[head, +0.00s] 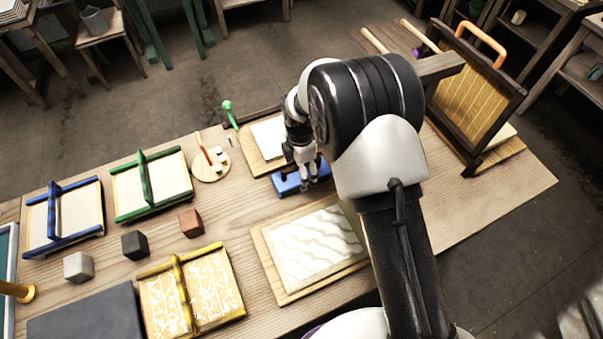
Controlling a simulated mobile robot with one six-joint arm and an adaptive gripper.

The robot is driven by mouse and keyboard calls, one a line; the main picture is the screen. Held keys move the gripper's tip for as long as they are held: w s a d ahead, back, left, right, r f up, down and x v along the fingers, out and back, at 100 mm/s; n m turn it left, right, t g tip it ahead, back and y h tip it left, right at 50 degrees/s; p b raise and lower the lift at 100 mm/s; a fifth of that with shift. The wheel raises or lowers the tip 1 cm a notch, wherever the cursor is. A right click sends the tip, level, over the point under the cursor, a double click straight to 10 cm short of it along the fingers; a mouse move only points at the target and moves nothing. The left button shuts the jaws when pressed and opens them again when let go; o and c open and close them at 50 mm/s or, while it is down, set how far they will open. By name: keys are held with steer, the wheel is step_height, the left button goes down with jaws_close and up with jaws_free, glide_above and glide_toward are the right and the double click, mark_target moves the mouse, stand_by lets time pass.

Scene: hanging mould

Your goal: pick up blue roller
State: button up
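A blue object (289,184), which looks like the blue roller, lies on the table just in front of a pale board. My gripper (308,175) points down over it, with its fingertips at or just above the blue part. The fingers are small here and partly merge with the blue object. I cannot tell whether they touch it or are closed on it. My arm hides the area to the right of the blue object.
A green-handled tool (228,108) stands behind, left of the pale board (249,149). A patterned sheet on a board (315,245) lies in front. Blue (64,222), green (150,190) and yellow (190,295) frames are at left. A wooden mould (474,95) stands at right.

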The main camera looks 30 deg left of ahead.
step_height(320, 180, down, 4)
steer(key=shift+w+a+r+b, duration=0.1)
steer(key=shift+r+b, duration=0.15)
steer(key=shift+b, duration=0.2)
steer(key=shift+r, duration=0.1)
steer(key=shift+c, duration=0.6)
steer(key=c, duration=0.9)
